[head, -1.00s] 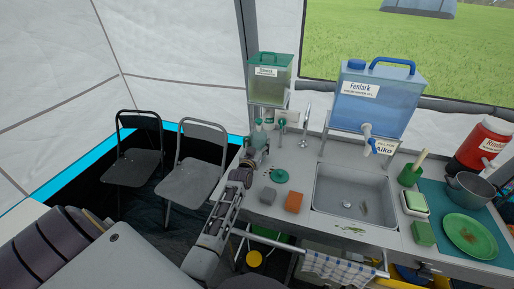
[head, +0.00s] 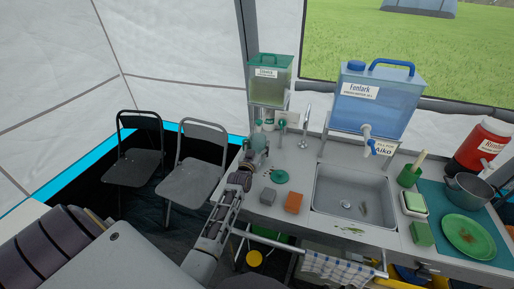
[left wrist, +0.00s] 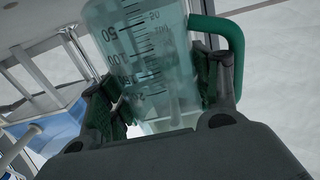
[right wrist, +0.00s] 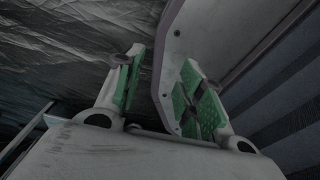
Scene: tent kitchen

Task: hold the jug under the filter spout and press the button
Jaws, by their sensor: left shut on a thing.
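The clear jug (left wrist: 150,55) with a printed scale and a green handle (left wrist: 233,50) fills the left wrist view. My left gripper (left wrist: 160,105) is shut on its body, a finger on each side. In the head view my left gripper (head: 258,147) is at the counter's left end, just in front of the green-lidded tank (head: 270,85) on its stand; the jug there is small and partly hidden. I cannot tell whether it is directly under that tank's spout. No button can be made out. My right gripper (right wrist: 160,88) is open and empty in the right wrist view.
A blue water tank (head: 375,105) with a tap stands behind the sink (head: 325,190). A grey block (head: 268,196), an orange block (head: 294,203) and a round green item (head: 281,176) lie left of the sink. Folding chairs (head: 195,165) stand left of the counter.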

